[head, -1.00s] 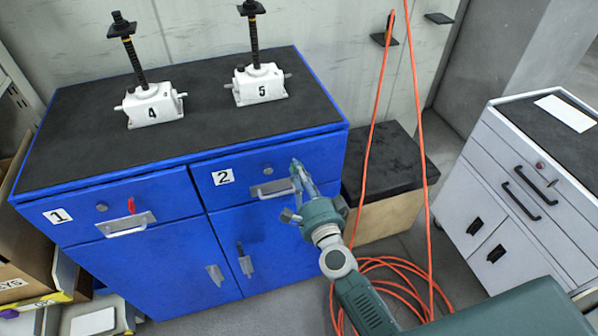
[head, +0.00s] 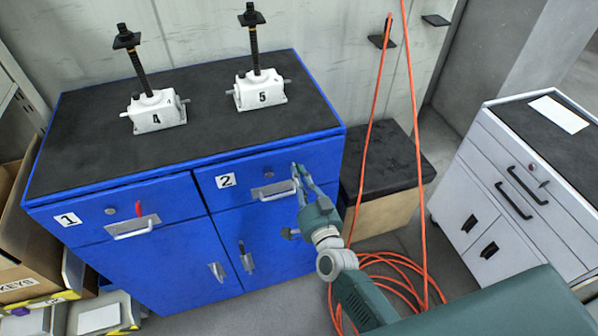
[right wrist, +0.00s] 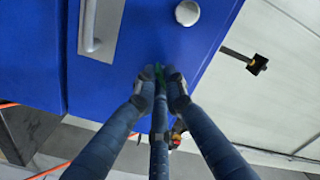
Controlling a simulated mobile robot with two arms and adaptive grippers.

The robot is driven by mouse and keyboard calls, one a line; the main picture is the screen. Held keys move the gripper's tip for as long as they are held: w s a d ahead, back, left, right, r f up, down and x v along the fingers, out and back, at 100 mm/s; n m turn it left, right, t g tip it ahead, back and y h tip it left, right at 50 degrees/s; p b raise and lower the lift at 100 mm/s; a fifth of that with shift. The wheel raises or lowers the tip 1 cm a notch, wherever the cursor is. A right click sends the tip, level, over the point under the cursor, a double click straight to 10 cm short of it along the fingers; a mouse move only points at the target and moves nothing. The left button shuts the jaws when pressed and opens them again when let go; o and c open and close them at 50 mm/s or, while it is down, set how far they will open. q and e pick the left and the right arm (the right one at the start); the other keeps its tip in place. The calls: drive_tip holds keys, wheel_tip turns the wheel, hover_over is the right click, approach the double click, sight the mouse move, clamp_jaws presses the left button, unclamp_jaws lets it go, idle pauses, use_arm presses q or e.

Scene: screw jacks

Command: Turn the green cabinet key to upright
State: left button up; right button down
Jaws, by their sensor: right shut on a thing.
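The green key (right wrist: 159,74) shows only as a small sliver between my fingertips in the right wrist view, against the blue drawer front. My fingers hide most of it, and I cannot tell its angle. My right gripper (right wrist: 161,80) is shut on it. In the head view my right gripper (head: 297,172) reaches the right end of drawer 2's front, right of its handle (head: 273,190); the key cannot be made out there. The blue cabinet (head: 140,272) has drawers 1 and 2 shut. My left gripper is out of view.
A red key (head: 138,208) sits on drawer 1. White screw jacks 4 (head: 156,112) and 5 (head: 259,90) stand on the cabinet top. An orange cable (head: 417,150) hangs right of my gripper and coils on the floor. A white cabinet (head: 490,190) stands at the right.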

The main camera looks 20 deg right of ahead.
drive_tip(key=n+p, duration=0.1)
drive_tip(key=n, duration=0.3)
drive_tip(key=shift+n+p, duration=0.7)
drive_tip(key=shift+n, duration=1.3)
drive_tip(key=c, duration=1.8)
unclamp_jaws()
drive_tip(key=shift+r, duration=0.1)
drive_tip(key=shift+s, duration=0.15)
drive_tip(key=s, duration=1.1)
drive_tip(key=shift+s+d, duration=0.3)
drive_tip(key=shift+s, duration=0.05)
